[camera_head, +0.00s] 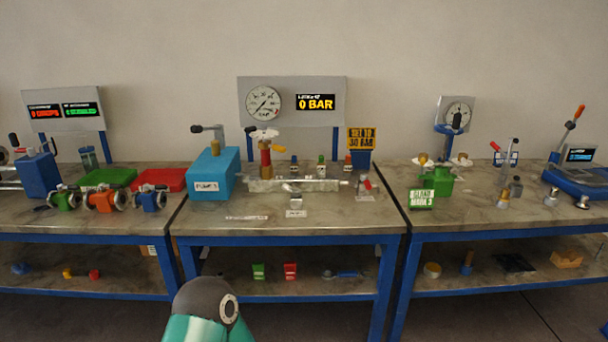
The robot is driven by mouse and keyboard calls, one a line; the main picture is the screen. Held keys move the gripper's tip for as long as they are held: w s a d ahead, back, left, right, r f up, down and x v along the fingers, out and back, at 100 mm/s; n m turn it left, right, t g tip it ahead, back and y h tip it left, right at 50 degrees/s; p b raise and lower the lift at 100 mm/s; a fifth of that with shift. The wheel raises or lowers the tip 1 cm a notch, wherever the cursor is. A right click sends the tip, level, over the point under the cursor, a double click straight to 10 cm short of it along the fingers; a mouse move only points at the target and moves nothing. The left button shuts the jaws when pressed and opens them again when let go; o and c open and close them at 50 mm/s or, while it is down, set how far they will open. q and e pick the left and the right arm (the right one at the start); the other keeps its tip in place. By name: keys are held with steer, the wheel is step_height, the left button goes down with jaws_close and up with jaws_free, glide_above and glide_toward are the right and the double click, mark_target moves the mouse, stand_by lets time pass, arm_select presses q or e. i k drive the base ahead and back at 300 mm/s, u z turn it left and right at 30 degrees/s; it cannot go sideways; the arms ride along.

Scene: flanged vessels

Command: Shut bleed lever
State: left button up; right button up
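Neither of my grippers shows in the head view. A small red-handled lever (367,184) stands on a grey fitting at the right end of the middle bench; it may be the bleed lever, but no readable label confirms this. It is too small to tell whether it is open or shut. A grey metal manifold (262,186) runs along the bench to its left. A blue pump box (212,174) with a dark lever on top stands at the left end. The round gauge (264,102) sits beside a display (315,102) reading 0 BAR.
An orange sign (361,139) reads SET TO 30 BAR. The left bench holds a green tray (106,178), a red tray (160,180) and several flanged valves. The right bench holds a green vessel (438,180) and several small fittings. The middle bench's front strip (345,218) is mostly clear.

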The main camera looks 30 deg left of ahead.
mark_target(364, 177)
steer(key=u, duration=0.4)
steer(key=i, duration=1.1)
steer(key=u, duration=0.4)
steer(key=k, duration=0.75)
steer(key=u, duration=0.2)
steer(key=i, duration=0.6)
steer(key=z, duration=0.05)
